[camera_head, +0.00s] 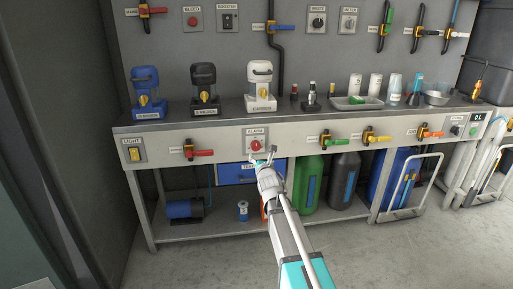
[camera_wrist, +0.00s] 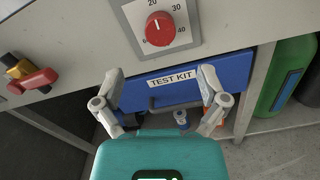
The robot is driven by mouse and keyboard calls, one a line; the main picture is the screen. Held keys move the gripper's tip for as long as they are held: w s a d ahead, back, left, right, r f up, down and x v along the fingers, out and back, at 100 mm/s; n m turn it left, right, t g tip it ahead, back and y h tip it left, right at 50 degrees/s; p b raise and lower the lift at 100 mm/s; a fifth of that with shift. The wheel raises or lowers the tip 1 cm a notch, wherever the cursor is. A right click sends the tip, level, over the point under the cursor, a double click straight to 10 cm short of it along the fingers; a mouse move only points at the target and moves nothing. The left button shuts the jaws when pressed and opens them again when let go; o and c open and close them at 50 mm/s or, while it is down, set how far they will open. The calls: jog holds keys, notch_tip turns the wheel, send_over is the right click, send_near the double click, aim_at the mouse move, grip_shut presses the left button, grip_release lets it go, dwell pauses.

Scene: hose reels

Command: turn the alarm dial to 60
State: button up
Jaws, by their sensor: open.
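The alarm dial is a round red knob (camera_head: 256,145) on a pale plate under an ALARM label, on the bench's front panel. In the wrist view the red knob (camera_wrist: 159,30) is at the top, with 20, 30 and 40 readable around it and a partly cut-off figure at lower left. A small pale mark on the knob points roughly up, towards the 20. My gripper (camera_head: 263,154) is open and empty, just below and in front of the dial. In the wrist view its spread fingers (camera_wrist: 162,76) are below the knob, apart from it.
A blue TEST KIT case (camera_wrist: 198,82) is below the dial, behind my fingers. A red-handled valve (camera_head: 198,153) is left of the dial; a green-handled valve (camera_head: 335,142) is to the right. Green (camera_head: 309,185) and dark jugs stand underneath. Pumps and bottles stand on the bench top.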

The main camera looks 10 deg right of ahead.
aim_at(257, 146)
jog(key=w, duration=0.9)
jog(key=shift+w, duration=0.4)
jog(key=c, duration=1.1)
jog(key=shift+c, duration=0.2)
